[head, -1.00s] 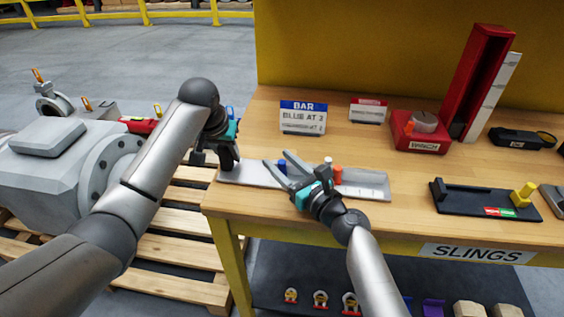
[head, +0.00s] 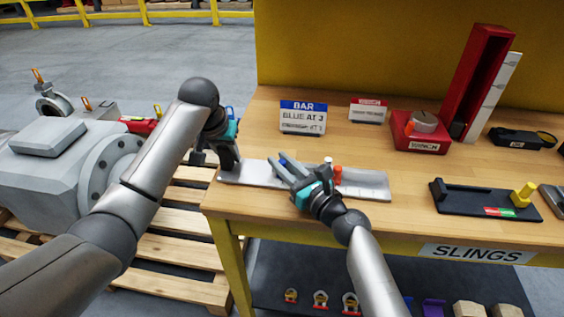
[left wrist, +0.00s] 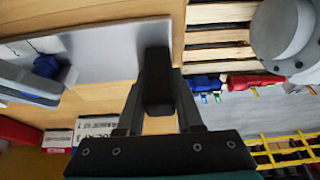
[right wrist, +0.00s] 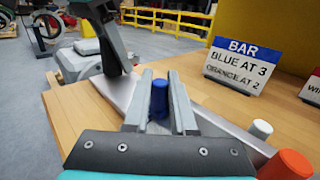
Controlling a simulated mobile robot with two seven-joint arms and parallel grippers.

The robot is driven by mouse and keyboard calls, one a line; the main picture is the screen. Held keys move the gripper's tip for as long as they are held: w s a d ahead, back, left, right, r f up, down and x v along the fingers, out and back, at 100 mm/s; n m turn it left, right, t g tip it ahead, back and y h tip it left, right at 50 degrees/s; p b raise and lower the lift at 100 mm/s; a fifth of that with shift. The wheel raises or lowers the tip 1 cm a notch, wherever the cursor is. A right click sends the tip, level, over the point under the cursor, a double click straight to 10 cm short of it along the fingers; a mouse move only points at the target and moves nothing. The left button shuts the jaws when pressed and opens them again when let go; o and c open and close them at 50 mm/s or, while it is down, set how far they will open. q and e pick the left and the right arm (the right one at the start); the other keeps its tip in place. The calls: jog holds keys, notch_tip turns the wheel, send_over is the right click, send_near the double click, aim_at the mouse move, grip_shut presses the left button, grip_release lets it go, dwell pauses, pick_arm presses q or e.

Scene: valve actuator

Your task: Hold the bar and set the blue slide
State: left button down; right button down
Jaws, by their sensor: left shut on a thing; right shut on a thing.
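The bar (head: 372,184) is a long pale grey metal strip lying along the front of the wooden table. My left gripper (head: 228,162) is shut on a black block (left wrist: 157,80) at the bar's left end. The blue slide (right wrist: 160,97) is a small upright blue knob on the bar. My right gripper (right wrist: 160,108) is shut on it, one finger on each side; in the head view the fingers partly hide the blue slide (head: 283,158). An orange slide (right wrist: 287,166) and a white knob (right wrist: 262,128) stand on the bar to the right.
A sign (right wrist: 241,65) behind the bar reads BAR, BLUE AT 3, ORANGE AT 2. A red winch block (head: 418,132) and a tall red channel (head: 483,80) stand at the back right. A black tray with a yellow knob (head: 523,193) lies to the right.

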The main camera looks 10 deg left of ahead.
aim_at(311, 166)
jog(key=shift+s, duration=0.1)
dwell(0.7)
jog(key=d, duration=0.6)
jog(key=shift+d, duration=0.2)
jog(key=c, duration=0.7)
grip_release()
jog(key=shift+c, duration=0.2)
